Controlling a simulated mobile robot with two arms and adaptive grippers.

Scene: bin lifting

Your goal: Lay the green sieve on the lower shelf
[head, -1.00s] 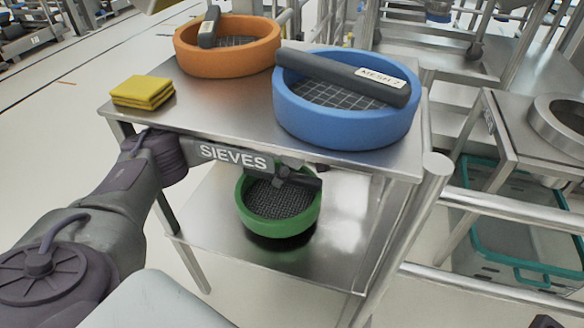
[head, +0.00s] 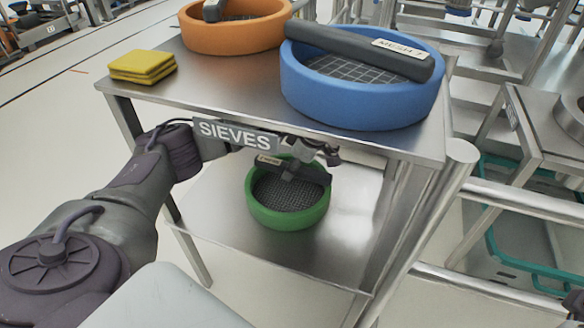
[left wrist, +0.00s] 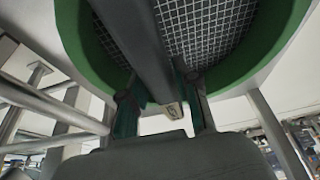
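The green sieve (head: 257,208) is level between the two decks of the steel table, at or just above the lower shelf (head: 215,215). I cannot tell whether its base touches the shelf. Its dark handle bar runs across the top, with a label at the left end. My left gripper (head: 292,174) reaches in under the top deck. In the left wrist view, the fingers of my left gripper (left wrist: 160,95) flank the handle bar closely on both sides, with the green rim (left wrist: 285,50) and mesh beyond. My right gripper is not clearly visible.
The top deck (head: 225,95) carries an orange sieve (head: 235,40), a blue sieve (head: 360,105) and yellow sponges (head: 141,66). A SIEVES sign (head: 235,135) hangs on its front edge, close to my left arm. Bare lower shelf shows around the green sieve. Steel rails (head: 515,205) stand at right.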

